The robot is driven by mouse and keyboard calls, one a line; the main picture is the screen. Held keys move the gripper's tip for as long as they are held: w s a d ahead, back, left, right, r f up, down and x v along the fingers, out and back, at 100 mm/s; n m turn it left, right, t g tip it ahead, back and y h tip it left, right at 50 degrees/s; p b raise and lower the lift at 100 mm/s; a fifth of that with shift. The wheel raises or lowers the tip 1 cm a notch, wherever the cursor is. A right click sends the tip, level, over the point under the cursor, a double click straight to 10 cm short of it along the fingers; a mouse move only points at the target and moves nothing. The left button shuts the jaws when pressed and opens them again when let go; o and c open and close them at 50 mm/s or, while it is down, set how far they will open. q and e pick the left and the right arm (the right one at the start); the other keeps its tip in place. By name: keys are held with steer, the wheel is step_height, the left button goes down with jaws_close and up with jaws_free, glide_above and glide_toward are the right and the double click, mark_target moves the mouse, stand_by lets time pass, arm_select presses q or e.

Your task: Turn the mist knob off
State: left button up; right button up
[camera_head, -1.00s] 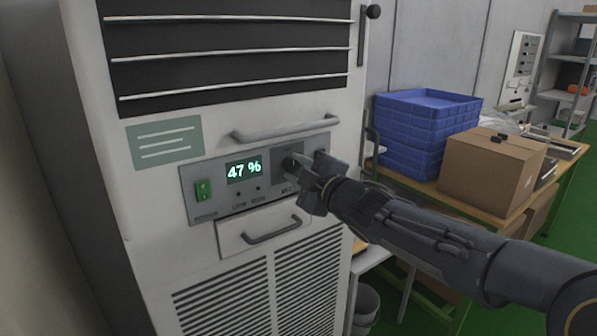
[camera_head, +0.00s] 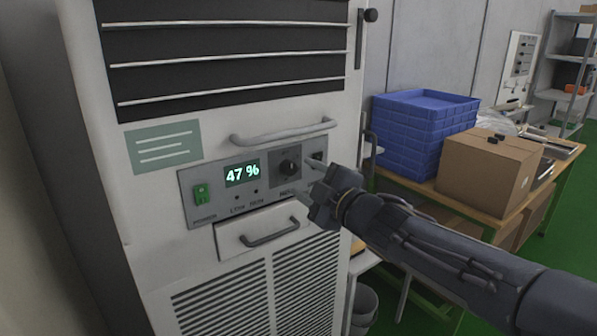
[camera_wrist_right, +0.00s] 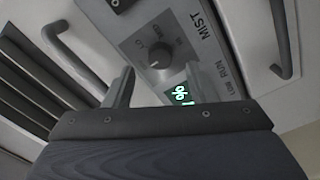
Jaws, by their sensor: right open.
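The mist knob (camera_head: 290,167) is a round dark knob on the grey control panel (camera_head: 181,184) of a tall white cabinet. It also shows in the right wrist view (camera_wrist_right: 159,56), beside the printed word MIST and small setting marks. I cannot tell for sure which setting its pointer is at. My right gripper (camera_head: 309,180) is open and empty, just right of the knob and apart from it. In the right wrist view its two fingers (camera_wrist_right: 157,84) stand either side below the knob. My left gripper is not in view.
The panel has a green power switch (camera_head: 201,193) and a lit display (camera_head: 242,173) reading 47 %. A bar handle (camera_head: 284,132) is above the panel and a drawer handle (camera_head: 270,232) below. Blue crates (camera_head: 410,135) and a cardboard box (camera_head: 480,180) stand on a bench right.

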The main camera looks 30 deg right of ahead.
steer(key=shift+s+d+p, duration=0.1)
steer(key=shift+s+p, duration=0.2)
steer(key=shift+s, duration=1.45)
steer(key=s+a+f+m+g+h+p, duration=0.2)
steer(key=s+f+m+g+p, duration=0.4)
steer(key=s+f+m, duration=0.5)
steer(key=s+a+f+m+g+y, duration=0.3)
steer(key=s+a+g, duration=0.3)
steer(key=s+a, duration=0.4)
steer(key=shift+s+f+m+y, duration=0.15)
steer(key=shift+f+m+y, duration=0.2)
steer(key=shift+y, duration=0.45)
steer(key=shift+a, duration=0.1)
